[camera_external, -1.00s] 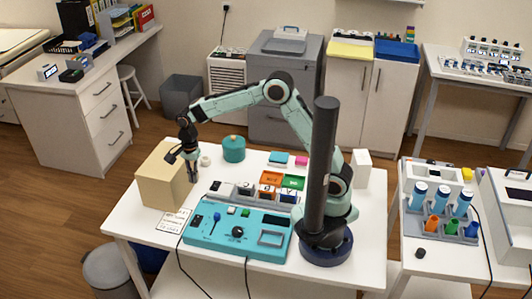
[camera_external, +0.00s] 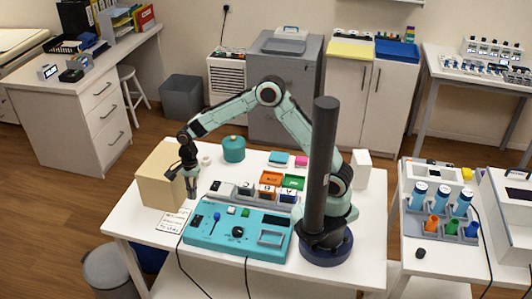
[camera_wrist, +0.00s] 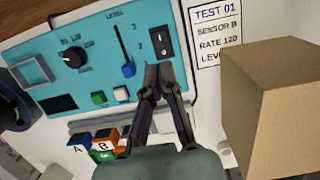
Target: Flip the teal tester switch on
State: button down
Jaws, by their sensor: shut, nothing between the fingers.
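The teal tester (camera_external: 237,254) lies on the white table, and its face also fills much of the wrist view (camera_wrist: 95,85). Its black rocker switch (camera_wrist: 162,42) sits in a dark frame beside the blue level slider (camera_wrist: 129,70). I cannot tell which way the rocker is set. My gripper (camera_external: 192,196) is shut and empty, pointing down behind the tester's left end. In the wrist view its fingertips (camera_wrist: 159,72) show just below the switch, apart from it in the picture. The height of the tips over the panel is unclear.
A cardboard box (camera_external: 159,176) stands close beside my gripper. A printed card reading TEST 01 (camera_wrist: 213,30) lies beside the tester. Lettered coloured blocks (camera_wrist: 104,146) sit behind the tester. A dial (camera_wrist: 74,56) and green and white buttons are on its face.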

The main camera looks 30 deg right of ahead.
aim_at(196, 219)
jog(key=f, duration=0.6)
jog(key=s+f, duration=0.1)
jog(key=f, duration=0.2)
jog(key=shift+a, duration=0.4)
jog(key=shift+a+f+h, duration=0.1)
jog(key=shift+f+h, duration=0.1)
jog(key=shift+h, duration=0.1)
jog(key=shift+w, duration=0.1)
jog(key=shift+w+d+r, duration=0.25)
jog(key=shift+w+d, duration=0.2)
jog(key=shift+d, duration=0.15)
jog(key=shift+r, duration=0.1)
notch_tip(196, 219, up, 14)
jog(key=s+a, duration=0.1)
jog(key=shift+s+a, duration=0.2)
